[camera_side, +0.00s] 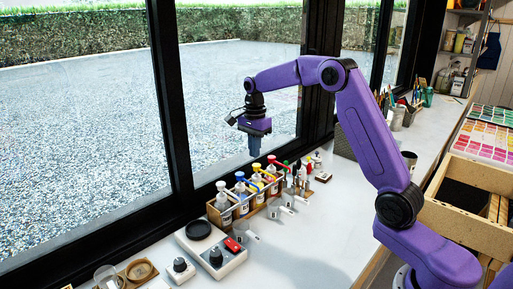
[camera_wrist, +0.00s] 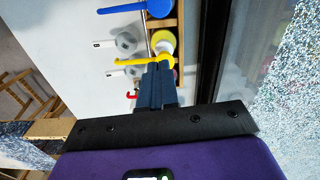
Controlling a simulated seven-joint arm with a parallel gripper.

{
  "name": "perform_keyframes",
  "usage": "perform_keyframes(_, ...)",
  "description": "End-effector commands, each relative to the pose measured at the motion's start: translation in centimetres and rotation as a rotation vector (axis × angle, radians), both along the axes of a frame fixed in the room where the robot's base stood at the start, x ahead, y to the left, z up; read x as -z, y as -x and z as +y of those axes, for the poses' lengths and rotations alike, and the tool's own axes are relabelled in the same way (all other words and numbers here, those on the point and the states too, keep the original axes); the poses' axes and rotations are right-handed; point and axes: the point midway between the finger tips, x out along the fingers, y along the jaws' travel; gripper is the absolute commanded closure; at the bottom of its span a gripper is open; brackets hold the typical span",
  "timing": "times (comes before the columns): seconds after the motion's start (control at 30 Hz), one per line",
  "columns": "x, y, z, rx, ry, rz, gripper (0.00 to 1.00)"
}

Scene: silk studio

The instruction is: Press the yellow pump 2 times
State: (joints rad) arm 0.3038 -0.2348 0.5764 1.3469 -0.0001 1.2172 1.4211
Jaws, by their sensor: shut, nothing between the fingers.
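The yellow pump (camera_side: 257,166) tops one of several bottles in a wooden rack (camera_side: 238,213) on the white counter by the window. In the wrist view the yellow pump head (camera_wrist: 162,50) and its long spout show just beyond my fingertips. My gripper (camera_side: 254,153) is shut and empty, pointing down above the rack close over the yellow pump. In the wrist view the shut fingers (camera_wrist: 157,68) partly cover the near edge of the yellow head. I cannot tell whether they touch it.
A blue pump (camera_wrist: 159,9) is beside the yellow one, and a red spout (camera_wrist: 132,95) shows on its other side. The window frame (camera_side: 170,95) stands close behind the rack. A scale-like device (camera_side: 211,248) with a red part is at front left. The counter's front right is clear.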

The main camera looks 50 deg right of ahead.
Motion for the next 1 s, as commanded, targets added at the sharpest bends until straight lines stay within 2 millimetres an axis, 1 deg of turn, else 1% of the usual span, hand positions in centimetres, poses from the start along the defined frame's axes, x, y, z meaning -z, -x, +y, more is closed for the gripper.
perform_keyframes(0.03,0.2,-0.3,-0.6,0.036,0.0,0.001,1.0)
perform_keyframes(0.1,0.2,-0.5,-1.2,0.069,0.0,0.001,1.0)
perform_keyframes(0.2,0.3,-0.6,-1.5,0.084,0.0,0.001,1.0)
perform_keyframes(1.0,2.2,-0.5,-1.4,0.081,0.0,0.003,1.0)
